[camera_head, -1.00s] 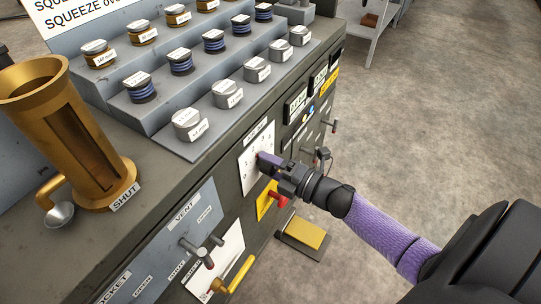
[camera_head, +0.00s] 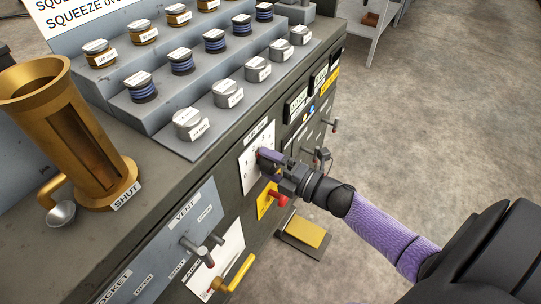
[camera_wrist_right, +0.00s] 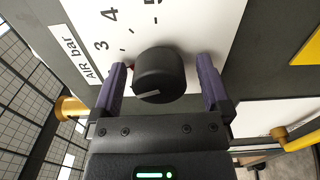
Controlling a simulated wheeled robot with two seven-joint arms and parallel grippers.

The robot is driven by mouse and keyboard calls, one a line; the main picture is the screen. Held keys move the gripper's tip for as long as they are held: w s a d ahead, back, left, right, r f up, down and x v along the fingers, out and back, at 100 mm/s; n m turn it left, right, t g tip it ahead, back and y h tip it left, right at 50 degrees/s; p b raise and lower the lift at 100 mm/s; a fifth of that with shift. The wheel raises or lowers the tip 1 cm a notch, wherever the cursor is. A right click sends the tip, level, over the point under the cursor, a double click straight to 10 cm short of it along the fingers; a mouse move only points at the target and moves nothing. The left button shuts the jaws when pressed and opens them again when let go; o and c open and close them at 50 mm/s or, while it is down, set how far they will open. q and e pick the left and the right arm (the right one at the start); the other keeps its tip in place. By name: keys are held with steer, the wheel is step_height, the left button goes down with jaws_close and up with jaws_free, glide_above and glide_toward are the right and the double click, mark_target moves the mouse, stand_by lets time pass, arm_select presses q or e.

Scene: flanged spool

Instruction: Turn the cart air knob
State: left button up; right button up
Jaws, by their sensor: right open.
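The air knob (camera_wrist_right: 159,74) is a black round knob with a white pointer line, on a white dial plate (camera_wrist_right: 207,22) labelled "AIR bar" in the right wrist view. Its pointer slants toward the lower left of that picture. My right gripper (camera_wrist_right: 163,85) is open, with one purple finger on each side of the knob. A small gap shows between the knob and the right finger; I cannot tell whether the left finger touches. In the head view my right gripper (camera_head: 268,158) is at the dial plate (camera_head: 250,163) and hides the knob. My left gripper is not in view.
Below the dial is a red handle (camera_head: 277,197) on a yellow plate (camera_head: 265,207). T-shaped valve handles (camera_head: 202,250) and a yellow handle (camera_head: 240,273) stick out from the cart front. A brass cylinder (camera_head: 75,135) and stepped rows of spools stand on top. Open floor lies to the right.

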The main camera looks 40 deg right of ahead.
arm_select(q)
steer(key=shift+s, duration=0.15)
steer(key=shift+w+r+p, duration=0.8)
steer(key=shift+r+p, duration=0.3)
steer(key=shift+p, duration=0.1)
arm_select(e)
steer(key=v, duration=1)
